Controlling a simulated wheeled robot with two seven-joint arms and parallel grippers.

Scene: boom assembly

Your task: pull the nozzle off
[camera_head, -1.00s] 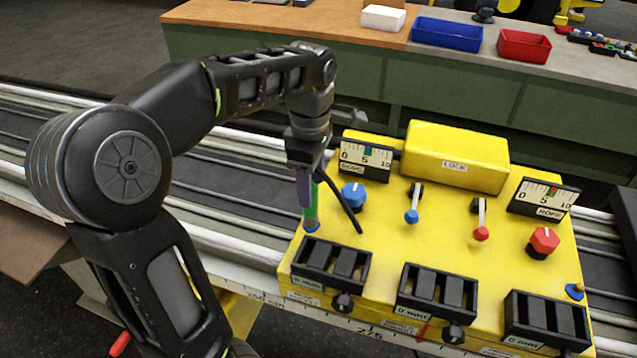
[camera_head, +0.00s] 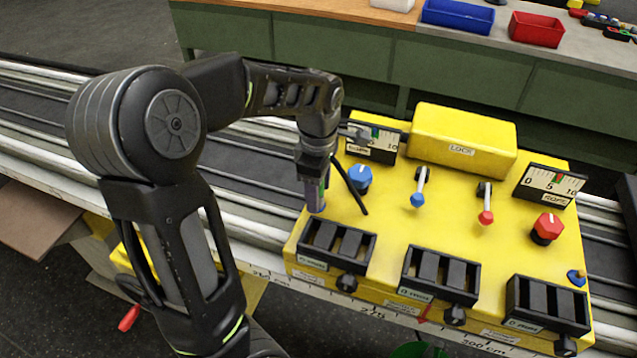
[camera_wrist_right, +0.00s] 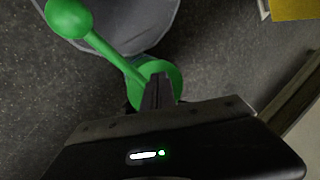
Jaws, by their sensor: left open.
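A green rod with a ball end (camera_wrist_right: 70,18) rises from there. Whether these fingers grip anything is unclear.
A blue knob (camera_head: 359,178), a gauge (camera_head: 372,142) and a black slotted block (camera_head: 336,247) are close by. A blue lever (camera_head: 418,198) and red knob (camera_head: 547,228) stand farther right.

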